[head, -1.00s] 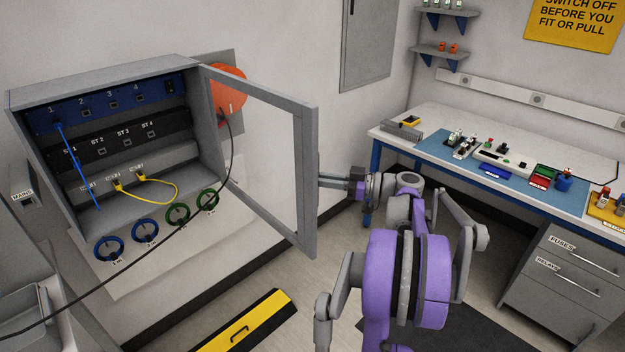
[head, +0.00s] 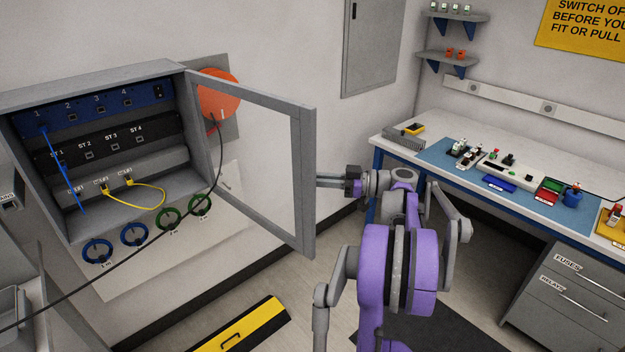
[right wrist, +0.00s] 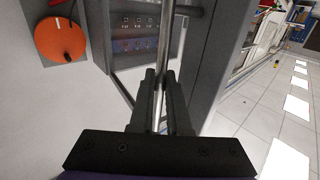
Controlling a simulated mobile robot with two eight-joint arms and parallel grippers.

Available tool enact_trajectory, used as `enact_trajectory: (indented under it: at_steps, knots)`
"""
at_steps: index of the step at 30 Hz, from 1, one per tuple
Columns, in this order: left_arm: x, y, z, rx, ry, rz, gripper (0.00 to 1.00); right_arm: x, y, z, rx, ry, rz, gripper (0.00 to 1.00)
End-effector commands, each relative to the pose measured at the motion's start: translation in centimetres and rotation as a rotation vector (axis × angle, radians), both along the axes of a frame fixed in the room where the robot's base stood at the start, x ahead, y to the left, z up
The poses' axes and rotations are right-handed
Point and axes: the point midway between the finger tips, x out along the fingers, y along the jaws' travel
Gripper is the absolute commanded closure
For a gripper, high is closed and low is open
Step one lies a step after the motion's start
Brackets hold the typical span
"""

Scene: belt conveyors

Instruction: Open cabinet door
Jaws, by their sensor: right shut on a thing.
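The grey wall cabinet (head: 190,148) stands open at the left in the head view. Its framed door with a clear pane (head: 308,180) is swung out to the right. My right gripper (head: 322,182) is at the outer edge of the door. In the right wrist view, my right gripper (right wrist: 161,82) is shut on the door's metal bar handle (right wrist: 164,45), with a finger on each side of it. Inside the cabinet are a blue patch panel (head: 95,108), a black panel (head: 100,145) and blue and yellow cables. My left gripper is not in view.
A workbench (head: 400,137) stands at the right.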

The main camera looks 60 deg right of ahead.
Motion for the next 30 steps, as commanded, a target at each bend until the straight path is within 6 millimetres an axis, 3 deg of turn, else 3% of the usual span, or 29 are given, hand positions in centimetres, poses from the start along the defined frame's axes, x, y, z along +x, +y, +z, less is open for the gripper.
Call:
enact_trajectory:
  at_steps: [10, 11, 15, 24, 30]
  knots:
    - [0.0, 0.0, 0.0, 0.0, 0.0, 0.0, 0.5, 0.0, 0.0, -0.1, -0.001, 0.003, 0.001, 1.0]
    - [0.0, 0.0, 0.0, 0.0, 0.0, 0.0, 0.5, 0.0, 0.0, -0.1, -0.001, 0.003, 0.001, 0.8]
    - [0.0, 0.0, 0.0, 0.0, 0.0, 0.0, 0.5, 0.0, 0.0, 0.0, -0.001, 0.002, 0.001, 0.55]
    - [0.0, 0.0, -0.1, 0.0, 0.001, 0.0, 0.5, -0.2, -0.1, -0.1, -0.001, 0.002, 0.0, 0.55]
    - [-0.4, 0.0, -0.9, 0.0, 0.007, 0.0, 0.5, -2.8, -1.2, -0.2, -0.001, 0.003, -0.003, 0.55]
